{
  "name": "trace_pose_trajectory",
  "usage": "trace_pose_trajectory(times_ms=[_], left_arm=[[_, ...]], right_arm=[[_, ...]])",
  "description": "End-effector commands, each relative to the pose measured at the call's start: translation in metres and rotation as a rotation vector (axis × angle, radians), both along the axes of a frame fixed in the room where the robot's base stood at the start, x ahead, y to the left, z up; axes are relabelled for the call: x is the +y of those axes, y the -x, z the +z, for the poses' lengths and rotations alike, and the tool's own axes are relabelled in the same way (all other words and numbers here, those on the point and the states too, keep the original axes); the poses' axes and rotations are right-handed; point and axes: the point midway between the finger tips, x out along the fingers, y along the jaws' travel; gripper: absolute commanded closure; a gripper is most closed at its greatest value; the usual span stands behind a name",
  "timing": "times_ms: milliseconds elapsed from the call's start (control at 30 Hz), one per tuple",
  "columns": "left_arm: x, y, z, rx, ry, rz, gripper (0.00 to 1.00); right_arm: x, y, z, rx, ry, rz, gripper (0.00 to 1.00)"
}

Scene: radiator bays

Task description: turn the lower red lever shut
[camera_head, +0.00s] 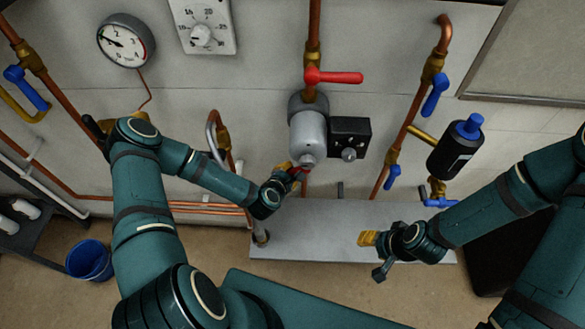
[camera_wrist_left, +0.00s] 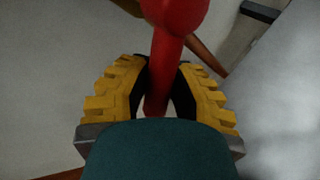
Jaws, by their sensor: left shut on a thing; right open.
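The lower red lever (camera_wrist_left: 165,62) runs between the yellow finger pads of my left gripper (camera_wrist_left: 157,100) in the left wrist view, and the gripper is shut on it. In the head view my left gripper (camera_head: 292,172) is just below the grey pump body (camera_head: 308,130) and hides most of this lever. The upper red lever (camera_head: 335,77) lies level, pointing right, on the copper pipe above the pump. My right gripper (camera_head: 368,239) is open and empty over the grey ledge, well to the right of the lever.
A black box with a knob (camera_head: 349,139) sits right of the pump. Blue levers (camera_head: 434,95) and a black bottle with a blue cap (camera_head: 455,150) are further right. A gauge (camera_head: 126,41) and thermostat dial (camera_head: 203,25) are on the wall. A blue bucket (camera_head: 90,260) stands on the floor.

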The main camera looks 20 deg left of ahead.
Motion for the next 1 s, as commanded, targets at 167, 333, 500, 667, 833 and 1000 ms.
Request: trace_pose_trajectory(times_ms=[167, 333, 500, 667, 833, 1000], left_arm=[[0.004, 0.000, 0.015, 0.043, -0.162, -0.001, 1.00], [0.006, 0.001, 0.022, 0.082, -0.298, -0.001, 1.00], [0.008, 0.001, 0.027, 0.112, -0.406, -0.001, 1.00], [0.009, 0.002, 0.031, 0.134, -0.479, 0.000, 1.00], [0.009, 0.002, 0.033, 0.147, -0.522, 0.001, 1.00], [0.009, 0.002, 0.033, 0.152, -0.541, 0.002, 1.00]], right_arm=[[-0.001, 0.001, 0.027, -0.001, -0.005, 0.001, 0.53], [-0.002, 0.001, 0.041, -0.001, -0.008, 0.002, 0.53], [-0.002, 0.002, 0.051, 0.000, -0.009, 0.002, 0.53], [-0.003, 0.002, 0.057, 0.000, -0.011, 0.002, 0.53], [-0.003, 0.002, 0.060, 0.000, -0.011, 0.002, 0.53], [-0.003, 0.002, 0.061, 0.000, -0.012, 0.002, 0.53]])
